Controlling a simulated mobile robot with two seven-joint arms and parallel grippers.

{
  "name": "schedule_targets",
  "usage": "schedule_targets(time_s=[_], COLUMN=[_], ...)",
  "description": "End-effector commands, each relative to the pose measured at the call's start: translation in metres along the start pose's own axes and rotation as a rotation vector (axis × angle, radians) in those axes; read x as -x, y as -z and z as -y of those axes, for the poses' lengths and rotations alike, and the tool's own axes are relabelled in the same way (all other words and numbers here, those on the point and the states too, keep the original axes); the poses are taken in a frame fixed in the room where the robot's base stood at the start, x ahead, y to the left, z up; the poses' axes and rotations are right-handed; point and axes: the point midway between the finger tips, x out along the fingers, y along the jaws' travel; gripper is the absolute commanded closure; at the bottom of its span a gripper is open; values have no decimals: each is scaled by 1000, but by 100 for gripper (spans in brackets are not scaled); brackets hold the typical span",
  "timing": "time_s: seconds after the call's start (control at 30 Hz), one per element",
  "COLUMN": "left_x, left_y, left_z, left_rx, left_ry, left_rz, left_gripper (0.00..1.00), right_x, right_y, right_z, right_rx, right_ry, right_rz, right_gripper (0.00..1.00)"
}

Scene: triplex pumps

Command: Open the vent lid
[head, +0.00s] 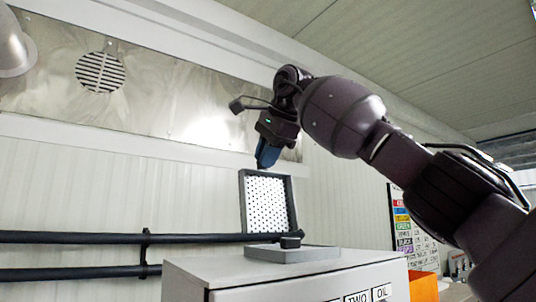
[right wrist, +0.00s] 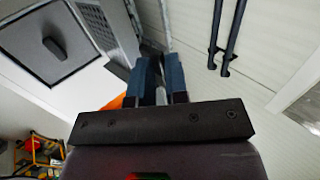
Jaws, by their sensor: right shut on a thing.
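The vent lid (head: 268,204) is a dark-framed square with a white perforated panel. It stands raised and nearly upright above the grey vent base (head: 292,253) on top of the white cabinet. My right gripper (head: 264,164) comes down from above, and its blue fingers are shut at the lid's top edge. In the right wrist view its fingers (right wrist: 160,62) show close together, and the perforated panel (right wrist: 112,30) is seen at a slant to their left. The grey square vent base (right wrist: 46,52) lies further left. The exact contact is partly hidden. My left gripper is not in view.
The white cabinet (head: 205,275) stands below the vent. Two dark horizontal pipes (head: 90,238) run along the wall at left. A round louvred grille (head: 100,72) is high on the wall. A colour-labelled board (head: 404,215) and an orange box (head: 423,287) are at right.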

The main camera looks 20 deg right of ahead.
Motion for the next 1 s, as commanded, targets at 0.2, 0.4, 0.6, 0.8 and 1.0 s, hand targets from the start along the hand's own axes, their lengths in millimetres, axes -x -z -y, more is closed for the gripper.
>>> schedule_targets(time_s=[0.2, 0.4, 0.6, 0.8, 1.0], left_x=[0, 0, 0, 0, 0], left_y=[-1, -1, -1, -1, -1], left_z=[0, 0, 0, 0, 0], left_rx=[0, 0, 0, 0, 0], left_ry=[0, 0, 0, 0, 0], left_rz=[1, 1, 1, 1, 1], left_gripper=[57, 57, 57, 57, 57], right_x=[-10, -8, -1, 28, 65], right_y=[-1, 0, 0, -1, -2], right_z=[-3, -2, -1, -1, -1], right_rx=[4, 2, 0, 1, 1], right_ry=[-21, -15, -9, -7, -10], right_rz=[0, 0, -1, 0, -1], right_gripper=[67, 66, 66, 66, 66])
